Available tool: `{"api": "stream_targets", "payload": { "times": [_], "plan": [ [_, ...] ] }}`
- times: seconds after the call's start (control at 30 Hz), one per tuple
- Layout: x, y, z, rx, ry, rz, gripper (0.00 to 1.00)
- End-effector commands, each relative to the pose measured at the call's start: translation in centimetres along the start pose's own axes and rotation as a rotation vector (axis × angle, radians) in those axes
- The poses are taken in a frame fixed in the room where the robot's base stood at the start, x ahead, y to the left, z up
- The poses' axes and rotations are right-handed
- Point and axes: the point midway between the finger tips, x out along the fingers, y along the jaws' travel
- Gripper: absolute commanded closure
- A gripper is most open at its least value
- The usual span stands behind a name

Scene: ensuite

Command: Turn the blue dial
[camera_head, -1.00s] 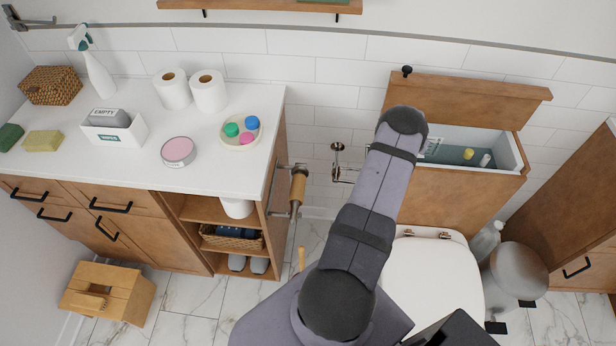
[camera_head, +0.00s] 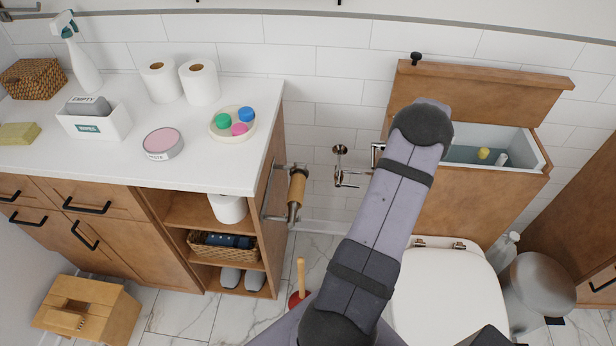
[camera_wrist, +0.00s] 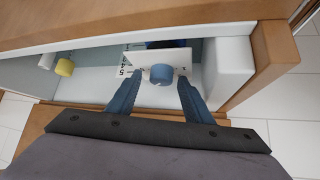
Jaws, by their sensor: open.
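The blue dial (camera_wrist: 162,74) shows in the wrist view, on a white plate with dark numbers (camera_wrist: 135,68) inside the open toilet tank (camera_head: 470,156). My gripper (camera_wrist: 160,78) is open, with one blue finger on each side of the dial. Small gaps seem to show between the fingertips and the dial; I cannot tell if either touches. In the head view my arm hides the dial and my gripper.
The wooden tank lid (camera_head: 482,92) stands raised behind the tank. A yellow piece (camera_wrist: 65,67) sits in the tank, left of the dial.

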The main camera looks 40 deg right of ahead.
Motion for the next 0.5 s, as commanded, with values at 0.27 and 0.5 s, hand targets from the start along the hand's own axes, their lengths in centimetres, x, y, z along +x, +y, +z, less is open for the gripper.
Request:
{"api": "stream_targets", "payload": {
  "times": [0.27,0.5],
  "plan": [
    [0.42,0.19,0.48,-0.044,0.003,-0.044,0.54],
    [0.37,0.31,0.52,-0.107,0.003,-0.108,0.54]
  ]
}}
